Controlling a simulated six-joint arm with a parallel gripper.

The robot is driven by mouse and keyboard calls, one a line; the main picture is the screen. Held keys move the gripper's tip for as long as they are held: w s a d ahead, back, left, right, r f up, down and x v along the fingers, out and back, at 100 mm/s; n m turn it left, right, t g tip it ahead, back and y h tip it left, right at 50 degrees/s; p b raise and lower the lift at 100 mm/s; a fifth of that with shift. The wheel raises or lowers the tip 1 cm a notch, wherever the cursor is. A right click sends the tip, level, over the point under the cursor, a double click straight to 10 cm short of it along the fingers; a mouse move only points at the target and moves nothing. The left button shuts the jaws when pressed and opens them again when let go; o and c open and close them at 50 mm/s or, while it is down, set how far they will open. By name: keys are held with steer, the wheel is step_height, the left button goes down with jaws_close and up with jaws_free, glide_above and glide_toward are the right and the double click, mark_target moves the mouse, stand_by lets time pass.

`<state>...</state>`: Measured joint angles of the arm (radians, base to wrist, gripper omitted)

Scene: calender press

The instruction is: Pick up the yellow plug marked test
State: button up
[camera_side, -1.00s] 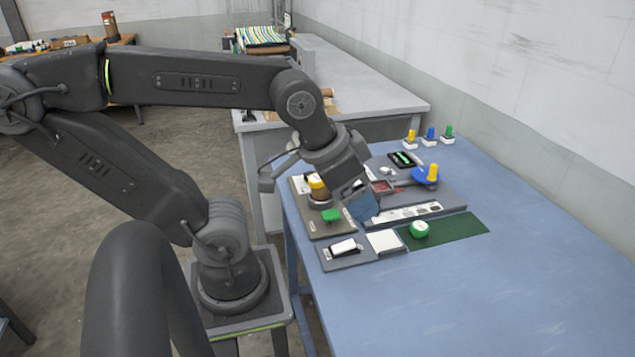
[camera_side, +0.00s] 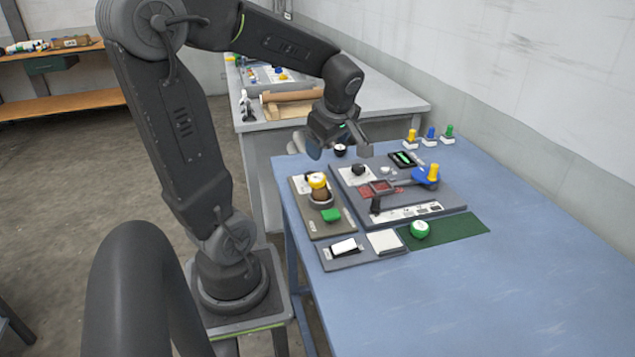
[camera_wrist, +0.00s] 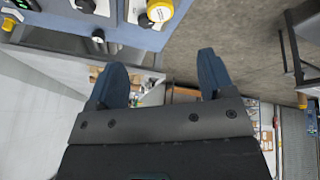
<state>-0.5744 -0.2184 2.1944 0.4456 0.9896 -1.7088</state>
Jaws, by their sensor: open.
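Three plugs stand in white holders at the back of the blue table in the side view: a yellow plug (camera_side: 412,136), a blue plug (camera_side: 430,135) and a green plug (camera_side: 449,132). Their markings are too small to read. Another yellow peg (camera_side: 433,172) stands on a blue piece on the grey panel. My gripper (camera_side: 339,152) is open and empty, above the table's far left edge and left of the plugs. Its spread blue fingers show in the wrist view (camera_wrist: 162,78) with nothing between them.
A yellow-topped knob (camera_side: 317,181) and green block (camera_side: 331,215) sit on the left panel. The grey panel (camera_side: 455,195) carries several small parts. A green-and-white round piece (camera_side: 419,229) lies on a green mat (camera_side: 465,230). The table's right front is clear.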

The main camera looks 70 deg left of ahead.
mark_target(317, 178)
steer(key=shift+n, duration=0.3)
steer(key=x, duration=1.4)
steer(key=shift+s+a, duration=0.15)
steer(key=shift+a, duration=0.05)
steer(key=c, duration=1)
step_height(317, 178, up, 9)
steer(key=shift+c, duration=0.2)
steer(key=shift+w+a+f+g+h, duration=0.1)
steer(key=shift+w+f+g, duration=0.2)
steer(key=shift+f, duration=0.7)
steer(key=shift+w+a+f+g+h, duration=0.15)
steer(key=shift+f+g, duration=0.3)
steer(key=shift+f, duration=0.55)
steer(key=shift+w+f+g+h, duration=0.1)
steer(key=shift+w+f+g, duration=0.25)
steer(key=shift+f, duration=0.65)
